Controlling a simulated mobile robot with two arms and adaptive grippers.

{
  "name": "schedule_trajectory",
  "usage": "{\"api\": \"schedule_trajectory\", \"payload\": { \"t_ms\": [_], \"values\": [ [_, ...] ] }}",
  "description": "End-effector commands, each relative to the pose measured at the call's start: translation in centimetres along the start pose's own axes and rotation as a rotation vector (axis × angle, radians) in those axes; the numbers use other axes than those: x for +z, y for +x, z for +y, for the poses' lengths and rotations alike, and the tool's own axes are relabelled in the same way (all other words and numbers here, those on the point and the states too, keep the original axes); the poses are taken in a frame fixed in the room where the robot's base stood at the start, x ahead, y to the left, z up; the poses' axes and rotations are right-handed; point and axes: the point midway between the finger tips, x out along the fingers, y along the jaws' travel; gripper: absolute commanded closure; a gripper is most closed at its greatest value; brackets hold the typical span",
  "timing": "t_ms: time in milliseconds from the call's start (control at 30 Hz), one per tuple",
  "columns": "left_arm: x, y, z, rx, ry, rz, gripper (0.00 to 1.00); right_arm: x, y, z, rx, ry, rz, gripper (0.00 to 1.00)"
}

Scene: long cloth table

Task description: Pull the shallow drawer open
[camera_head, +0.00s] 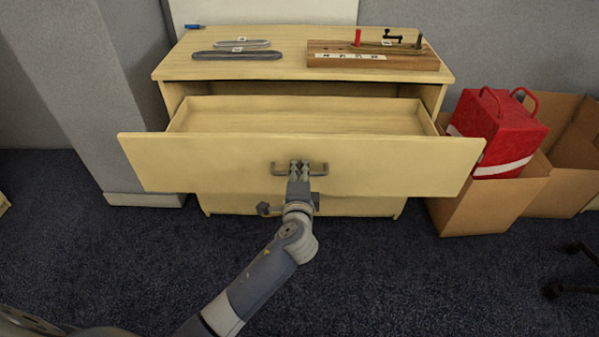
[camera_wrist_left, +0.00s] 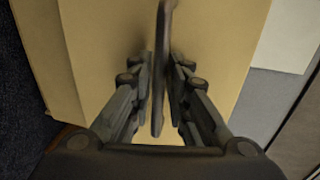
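The shallow drawer (camera_head: 220,165) is the top drawer of a light wooden cabinet (camera_head: 285,40). It stands well out from the cabinet, and its empty inside shows. A grey bar handle (camera_head: 281,168) is on the middle of its front. My left gripper (camera_head: 300,168) is at the handle, with its fingers on both sides of the bar. In the left wrist view the handle (camera_wrist_left: 161,60) runs between the two fingers, which close in on it; the drawer front (camera_wrist_left: 215,50) is behind. My right gripper is not in view.
On the cabinet top are two flat grey tools (camera_head: 237,55) and a wooden block (camera_head: 372,60) with a red peg. Cardboard boxes (camera_head: 490,208), one holding a red bag (camera_head: 498,130), stand at the right. A pillar (camera_head: 105,90) is at the left.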

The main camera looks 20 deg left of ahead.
Motion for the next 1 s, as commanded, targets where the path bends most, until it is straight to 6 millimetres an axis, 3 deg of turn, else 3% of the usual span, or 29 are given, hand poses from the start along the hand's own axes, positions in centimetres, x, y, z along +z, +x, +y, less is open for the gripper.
{"api": "schedule_trajectory", "payload": {
  "t_ms": [267,700,1000],
  "values": [
    [0.0,-1.8,0.2,0.003,-0.001,0.001,0.84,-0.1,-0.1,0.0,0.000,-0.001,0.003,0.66],
    [0.0,-10.2,0.1,0.003,-0.001,0.001,0.84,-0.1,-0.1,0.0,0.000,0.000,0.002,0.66],
    [0.0,-12.0,0.0,0.000,0.000,0.000,0.84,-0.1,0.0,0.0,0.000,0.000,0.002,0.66]
  ]
}}
